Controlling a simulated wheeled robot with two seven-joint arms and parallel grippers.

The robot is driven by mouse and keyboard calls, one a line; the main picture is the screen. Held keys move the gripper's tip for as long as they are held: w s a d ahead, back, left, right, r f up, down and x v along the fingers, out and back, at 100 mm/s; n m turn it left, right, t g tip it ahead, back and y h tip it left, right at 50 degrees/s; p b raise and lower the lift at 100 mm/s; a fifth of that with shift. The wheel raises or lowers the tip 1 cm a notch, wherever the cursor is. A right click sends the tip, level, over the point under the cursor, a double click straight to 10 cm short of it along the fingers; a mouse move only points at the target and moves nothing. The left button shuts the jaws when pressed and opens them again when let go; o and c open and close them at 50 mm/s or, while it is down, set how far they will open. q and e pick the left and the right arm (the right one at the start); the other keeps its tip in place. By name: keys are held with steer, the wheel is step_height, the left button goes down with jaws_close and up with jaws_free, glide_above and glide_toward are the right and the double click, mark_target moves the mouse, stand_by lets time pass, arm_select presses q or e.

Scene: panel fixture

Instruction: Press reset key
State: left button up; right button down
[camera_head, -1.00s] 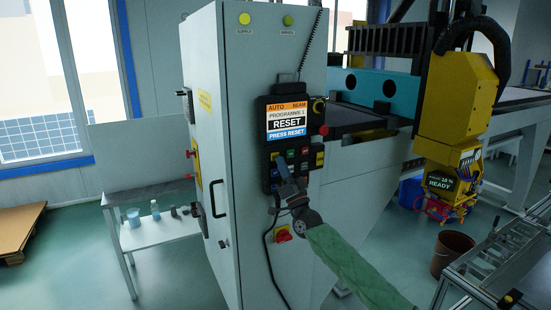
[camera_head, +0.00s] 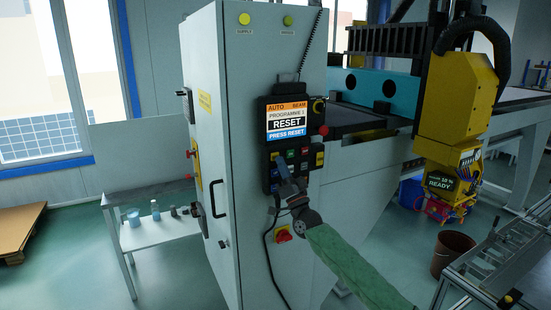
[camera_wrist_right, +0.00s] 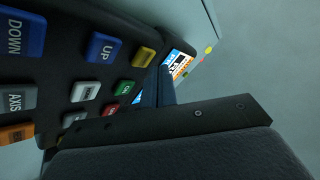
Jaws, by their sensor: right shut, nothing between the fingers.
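The control panel (camera_head: 290,140) hangs on the front of the pale cabinet. Its screen (camera_head: 288,121) reads "RESET" and "PRESS RESET". Below it are rows of coloured keys, including a green key (camera_head: 290,154) and a red key (camera_head: 305,150). My right gripper (camera_head: 284,168) is shut and empty, with its tips in front of the lower left keys. In the right wrist view its fingers (camera_wrist_right: 165,88) point past a yellow key (camera_wrist_right: 143,57) and a green key (camera_wrist_right: 125,88) toward the screen. No key label reading reset is legible; contact cannot be told. My left gripper is not in view.
A red knob (camera_head: 323,131) sticks out at the panel's right edge. A red switch (camera_head: 283,236) is on the cabinet below the panel, beside a hanging black cable. The yellow machine head (camera_head: 459,100) stands to the right. A small table (camera_head: 150,232) stands at left.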

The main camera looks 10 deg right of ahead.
steer(key=shift+w, duration=0.1)
stand_by(0.3)
steer(key=shift+w+a+b, duration=0.15)
steer(key=shift+w+b, duration=0.15)
stand_by(0.4)
steer(key=shift+w+a+b, duration=0.15)
steer(key=shift+w+b, duration=0.15)
steer(key=shift+w, duration=0.05)
stand_by(0.5)
steer(key=shift+s, duration=0.2)
steer(key=shift+s+d, duration=0.3)
steer(key=shift+s, duration=0.3)
